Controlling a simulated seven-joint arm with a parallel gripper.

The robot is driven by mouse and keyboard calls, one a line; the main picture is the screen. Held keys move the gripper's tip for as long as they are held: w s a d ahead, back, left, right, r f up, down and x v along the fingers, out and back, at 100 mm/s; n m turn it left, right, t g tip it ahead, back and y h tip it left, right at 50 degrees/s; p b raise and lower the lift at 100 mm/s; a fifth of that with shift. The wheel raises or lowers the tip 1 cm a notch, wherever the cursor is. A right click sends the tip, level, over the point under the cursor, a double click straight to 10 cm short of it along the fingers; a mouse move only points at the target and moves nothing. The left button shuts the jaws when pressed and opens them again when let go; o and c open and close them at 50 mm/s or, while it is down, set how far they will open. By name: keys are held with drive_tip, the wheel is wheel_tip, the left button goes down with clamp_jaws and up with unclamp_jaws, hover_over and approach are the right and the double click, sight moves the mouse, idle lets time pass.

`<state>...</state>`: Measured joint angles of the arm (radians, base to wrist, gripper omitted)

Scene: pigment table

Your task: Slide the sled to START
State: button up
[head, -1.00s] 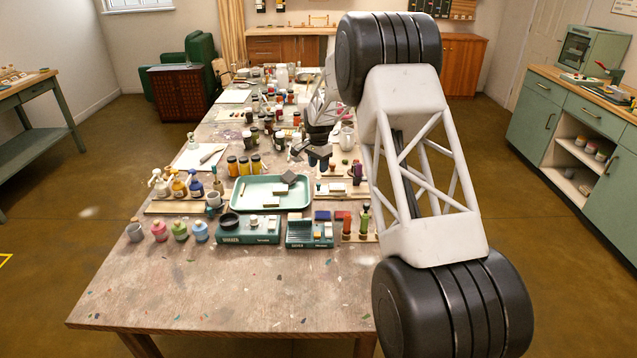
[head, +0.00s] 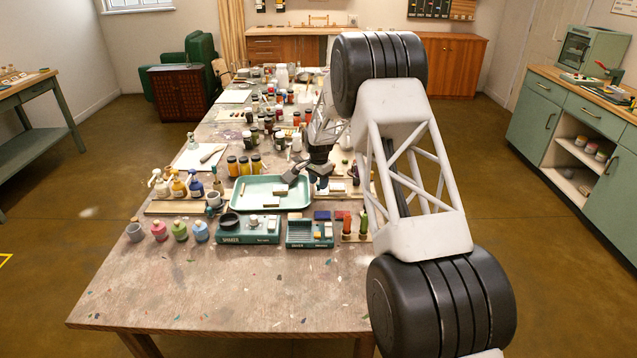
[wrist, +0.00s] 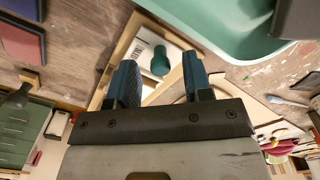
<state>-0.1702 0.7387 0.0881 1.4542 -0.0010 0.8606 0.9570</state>
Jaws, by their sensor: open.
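In the wrist view, a white plate with a dark teal knob (wrist: 160,62) lies inside a pale wooden frame (wrist: 124,45); it appears to be the sled on its track. My gripper (wrist: 160,75) is open, one blue-padded finger on each side of the knob in the picture. I cannot tell whether the fingers touch the knob or how far above it they are. In the head view, my gripper (head: 319,180) is low over the table, just right of the green tray, and the wooden board (head: 345,196) shows only in part beneath it. No START mark is legible.
The green tray (head: 236,200) with small blocks stands close on the left. Teal boxes (head: 247,238) and small bottles (head: 364,222) stand in front. Jars (head: 245,167) crowd behind the tray. The table's front area (head: 220,290) is clear.

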sight(333, 186)
drive_tip(key=shift+f, duration=0.1)
drive_tip(key=shift+c, duration=0.4)
clamp_jaws()
drive_tip(key=shift+d, duration=2.9)
drive_tip(key=shift+o, duration=0.4)
unclamp_jaws()
